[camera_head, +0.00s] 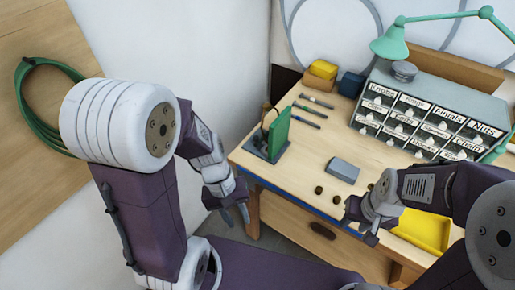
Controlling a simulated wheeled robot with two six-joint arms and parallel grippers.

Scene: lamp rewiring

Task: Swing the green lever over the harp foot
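A green upright piece (279,133), which looks like the lever, stands on a dark flat base (264,151) at the left end of the workbench. A thin dark curved part (265,112) rises just left of it. The harp foot is too small to make out. My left gripper (236,215) is in front of the bench edge, below and left of the base, apart from it. Its fingers look spread and empty. My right gripper (360,229) is over the bench's front edge, far right of the lever. Its fingers look spread and empty.
A grey-blue box (343,170) and several small dark knobs (319,190) lie on the workbench (300,160). Screwdrivers (309,113) lie behind the base. A labelled drawer cabinet (425,115) and a green lamp (390,42) stand at right. A yellow tray (422,232) sits near my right arm.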

